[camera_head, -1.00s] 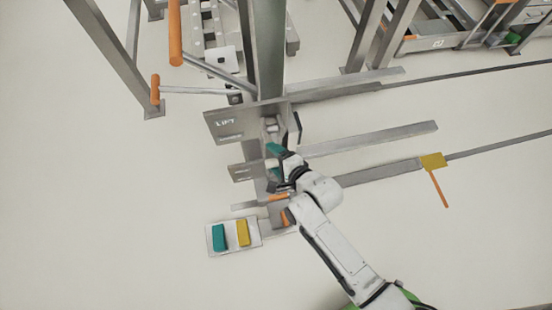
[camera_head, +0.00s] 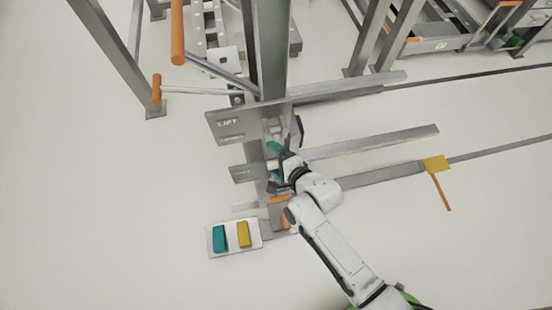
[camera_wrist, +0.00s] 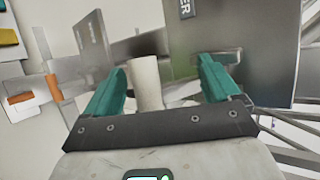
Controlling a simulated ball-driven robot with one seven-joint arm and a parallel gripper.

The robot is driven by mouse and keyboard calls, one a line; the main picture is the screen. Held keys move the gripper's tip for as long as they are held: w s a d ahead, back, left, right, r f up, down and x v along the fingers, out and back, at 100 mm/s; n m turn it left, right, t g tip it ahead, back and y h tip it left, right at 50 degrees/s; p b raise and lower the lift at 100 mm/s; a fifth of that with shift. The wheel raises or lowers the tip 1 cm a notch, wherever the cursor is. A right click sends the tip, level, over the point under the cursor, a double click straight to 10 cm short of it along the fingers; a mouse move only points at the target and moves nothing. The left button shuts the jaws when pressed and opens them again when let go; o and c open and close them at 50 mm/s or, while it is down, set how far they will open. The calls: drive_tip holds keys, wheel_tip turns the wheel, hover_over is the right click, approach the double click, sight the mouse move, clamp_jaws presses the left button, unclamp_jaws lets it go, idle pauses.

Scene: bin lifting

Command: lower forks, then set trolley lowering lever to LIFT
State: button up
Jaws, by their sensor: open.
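The trolley's upper sign plate (camera_head: 245,122) reads LIFT, and a smaller plate (camera_head: 243,173) with unclear lettering sits below it. My gripper (camera_head: 274,161) is at the trolley mast, just right of these plates. In the wrist view its two teal fingers are apart (camera_wrist: 165,78). A pale upright cylinder (camera_wrist: 146,82) shows between them, nearer the left finger. I cannot tell whether it is the lowering lever, or whether a finger touches it. Two long grey bars, seemingly the forks (camera_head: 370,142), extend right from the mast, low over the floor.
A pale panel with a teal pedal (camera_head: 219,238) and a yellow pedal (camera_head: 243,234) lies at the trolley's foot. Orange-gripped handles (camera_head: 177,35) stand upper left. A yellow block with an orange bar (camera_head: 436,164) is at right. Floor at far left is clear.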

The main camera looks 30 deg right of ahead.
drive_tip(key=shift+s+d+r, duration=0.15)
drive_tip(key=shift+d, duration=0.3)
drive_tip(key=a+v, duration=0.1)
drive_tip(key=v, duration=0.9)
drive_tip(key=shift+s+d+p, duration=0.2)
drive_tip(key=shift+s+p, duration=0.05)
drive_tip(key=shift+p, duration=0.15)
